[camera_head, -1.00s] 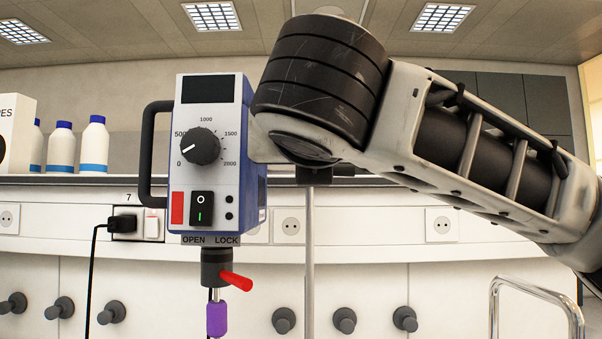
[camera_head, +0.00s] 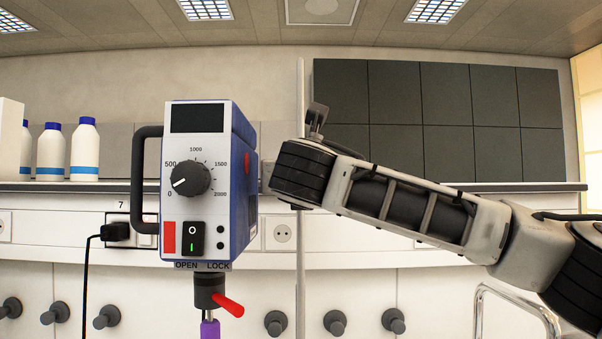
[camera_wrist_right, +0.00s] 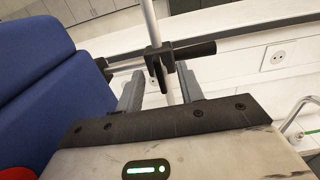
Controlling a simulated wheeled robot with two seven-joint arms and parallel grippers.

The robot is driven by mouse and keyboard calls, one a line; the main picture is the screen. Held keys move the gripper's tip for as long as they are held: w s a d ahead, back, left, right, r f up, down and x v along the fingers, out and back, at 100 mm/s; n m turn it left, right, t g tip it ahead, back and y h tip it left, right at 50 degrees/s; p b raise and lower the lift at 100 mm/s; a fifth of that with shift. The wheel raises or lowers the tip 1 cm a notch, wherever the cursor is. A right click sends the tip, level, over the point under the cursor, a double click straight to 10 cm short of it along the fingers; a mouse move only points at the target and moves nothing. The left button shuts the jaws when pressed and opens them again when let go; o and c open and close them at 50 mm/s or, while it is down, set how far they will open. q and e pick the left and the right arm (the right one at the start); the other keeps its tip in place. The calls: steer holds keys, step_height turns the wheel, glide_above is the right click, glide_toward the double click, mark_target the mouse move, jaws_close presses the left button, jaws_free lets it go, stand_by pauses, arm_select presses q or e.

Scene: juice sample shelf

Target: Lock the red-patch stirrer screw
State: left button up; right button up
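The blue and grey stirrer (camera_head: 240,170) with a red patch (camera_head: 168,237) stands left of centre in the head view. Below it, under the OPEN and LOCK labels, a black collar (camera_head: 209,289) carries a red lever (camera_head: 228,306) pointing right and slightly down, on the LOCK side. In the right wrist view, a black clamp with a screw handle (camera_wrist_right: 196,50) joins the stirrer's arm to the upright rod (camera_wrist_right: 150,22). My right gripper (camera_wrist_right: 158,82) is open, its fingers on either side of the clamp's lower part with gaps showing. My left gripper is out of view.
The blue stirrer body (camera_wrist_right: 40,75) is close on the left of my right gripper. White bottles with blue caps (camera_head: 84,150) stand on the shelf at the left. A black cable (camera_head: 85,280) hangs from the wall socket. A metal rail (camera_head: 515,300) stands at the right.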

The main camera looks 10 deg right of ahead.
steer(key=shift+w, duration=0.1)
steer(key=c, duration=0.8)
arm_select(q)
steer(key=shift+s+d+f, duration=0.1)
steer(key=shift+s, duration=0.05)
arm_select(e)
jaws_close()
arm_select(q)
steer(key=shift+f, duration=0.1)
arm_select(e)
steer(key=shift+m, duration=0.3)
arm_select(q)
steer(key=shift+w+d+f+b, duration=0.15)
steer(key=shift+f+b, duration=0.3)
steer(key=shift+b, duration=0.65)
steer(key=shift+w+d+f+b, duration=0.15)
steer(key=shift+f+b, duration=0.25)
steer(key=shift+b, duration=0.65)
arm_select(e)
steer(key=shift+d+f+m, duration=0.1)
steer(key=shift+f+m, duration=0.1)
steer(key=shift+m, duration=4.15)
steer(key=shift+d+f+m, duration=0.1)
steer(key=shift+f+m, duration=0.05)
steer(key=shift+m, duration=4.2)
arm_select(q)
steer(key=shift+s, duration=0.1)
